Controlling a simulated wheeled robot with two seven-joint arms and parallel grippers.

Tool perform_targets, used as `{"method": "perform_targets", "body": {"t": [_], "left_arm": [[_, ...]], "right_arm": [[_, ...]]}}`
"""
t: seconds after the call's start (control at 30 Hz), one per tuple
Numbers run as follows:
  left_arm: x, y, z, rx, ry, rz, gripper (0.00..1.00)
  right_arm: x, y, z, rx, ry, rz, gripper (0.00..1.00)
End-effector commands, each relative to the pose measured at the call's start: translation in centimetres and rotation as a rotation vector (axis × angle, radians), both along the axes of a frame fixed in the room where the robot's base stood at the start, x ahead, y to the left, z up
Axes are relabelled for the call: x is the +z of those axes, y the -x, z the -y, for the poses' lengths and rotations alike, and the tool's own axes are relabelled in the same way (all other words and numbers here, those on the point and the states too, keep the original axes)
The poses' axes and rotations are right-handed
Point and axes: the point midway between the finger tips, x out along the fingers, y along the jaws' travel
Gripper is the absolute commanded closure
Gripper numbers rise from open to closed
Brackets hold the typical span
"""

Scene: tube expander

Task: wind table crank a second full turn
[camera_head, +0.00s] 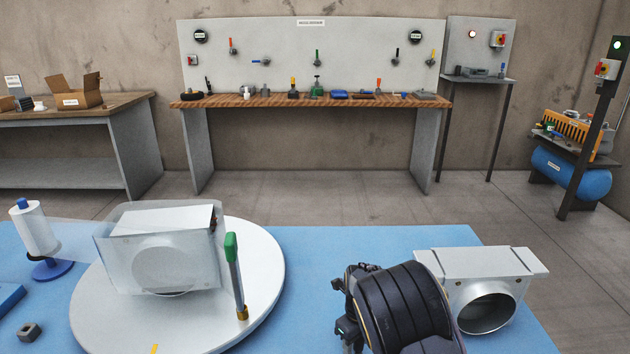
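A round white turntable (262,262) lies on the blue work surface at the lower left. Its crank handle (232,262) stands near the right rim, with a green grip on top, a grey rod and a brass foot. The crank is nearly upright and tilts slightly left at the top. A yellow mark (154,349) shows at the table's front. My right arm comes in at the bottom, its dark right gripper (348,318) apart from the crank and to its right. Its fingertips are not clearly visible. My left gripper is not in view.
A pale box with a round opening (160,262), under a clear cover, sits on the turntable. A metal duct piece (482,276) stands right of my arm. A paper roll (35,228) and a metal block (29,332) are at left. Blue surface (315,250) is bare between turntable and arm.

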Motion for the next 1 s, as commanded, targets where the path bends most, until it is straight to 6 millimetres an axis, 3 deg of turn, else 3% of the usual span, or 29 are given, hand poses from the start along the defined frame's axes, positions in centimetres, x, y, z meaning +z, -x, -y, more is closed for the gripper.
{"method": "perform_targets", "body": {"t": [0.53,1.0], "left_arm": [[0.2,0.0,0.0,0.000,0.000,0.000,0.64],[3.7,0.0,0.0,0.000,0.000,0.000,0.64]], "right_arm": [[0.2,0.3,-0.6,0.006,-0.007,-0.008,0.55],[3.9,0.2,-0.4,0.005,-0.004,-0.006,0.55]]}}
